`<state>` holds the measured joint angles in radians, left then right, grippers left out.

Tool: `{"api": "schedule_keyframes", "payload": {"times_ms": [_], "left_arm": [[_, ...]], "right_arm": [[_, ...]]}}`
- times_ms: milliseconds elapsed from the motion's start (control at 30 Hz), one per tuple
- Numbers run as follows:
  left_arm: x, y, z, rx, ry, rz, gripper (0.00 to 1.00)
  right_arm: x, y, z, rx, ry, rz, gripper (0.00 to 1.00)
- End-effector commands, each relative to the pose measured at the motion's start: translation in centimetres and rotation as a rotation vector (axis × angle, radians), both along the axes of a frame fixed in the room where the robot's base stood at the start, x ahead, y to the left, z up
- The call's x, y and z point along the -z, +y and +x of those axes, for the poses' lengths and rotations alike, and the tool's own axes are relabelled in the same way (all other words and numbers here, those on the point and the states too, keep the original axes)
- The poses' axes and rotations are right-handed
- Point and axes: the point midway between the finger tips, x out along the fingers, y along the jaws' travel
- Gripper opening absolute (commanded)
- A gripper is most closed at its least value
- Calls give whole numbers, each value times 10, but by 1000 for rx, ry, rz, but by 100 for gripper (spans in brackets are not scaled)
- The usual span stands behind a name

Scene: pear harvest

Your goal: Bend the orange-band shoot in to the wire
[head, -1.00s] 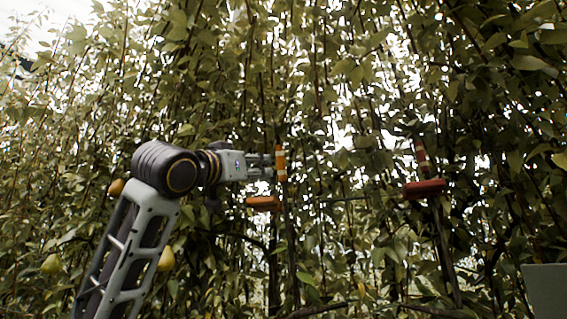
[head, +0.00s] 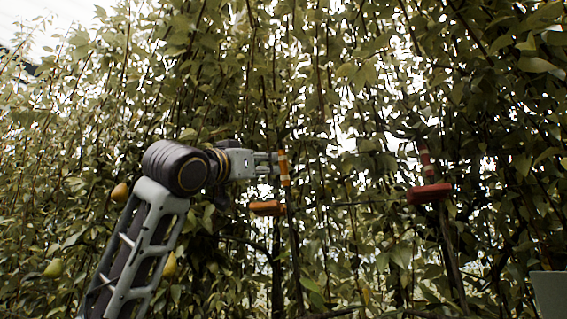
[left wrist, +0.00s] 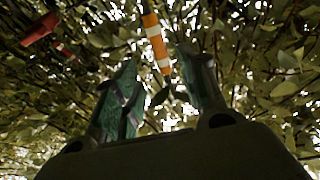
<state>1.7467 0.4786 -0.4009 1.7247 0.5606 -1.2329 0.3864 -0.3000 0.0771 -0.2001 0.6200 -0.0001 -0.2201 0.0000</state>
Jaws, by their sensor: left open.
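The orange-band shoot (head: 285,168) stands nearly upright in the middle of the head view, its band striped orange and white. My left gripper (head: 272,164) comes from the left at band height. In the left wrist view its open fingers (left wrist: 158,60) have the banded shoot (left wrist: 155,42) between their tips, with gaps on both sides. An orange block (head: 266,208) sits just below and left of the band. The thin wire (head: 345,203) runs right from near there, partly hidden by leaves. My right gripper is not seen.
A red-banded shoot (head: 427,163) stands to the right above a red block (head: 429,193); the red block (left wrist: 40,30) also shows in the left wrist view. Dense leaves and stems surround everything. Pears (head: 169,265) hang near my left arm.

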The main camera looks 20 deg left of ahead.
Motion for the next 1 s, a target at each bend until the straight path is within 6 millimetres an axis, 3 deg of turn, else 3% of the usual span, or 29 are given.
{"api": "schedule_keyframes", "payload": {"times_ms": [1000], "left_arm": [[-42, -24, 93, 0, 0, 0, 42]], "right_arm": [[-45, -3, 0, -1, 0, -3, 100]]}}
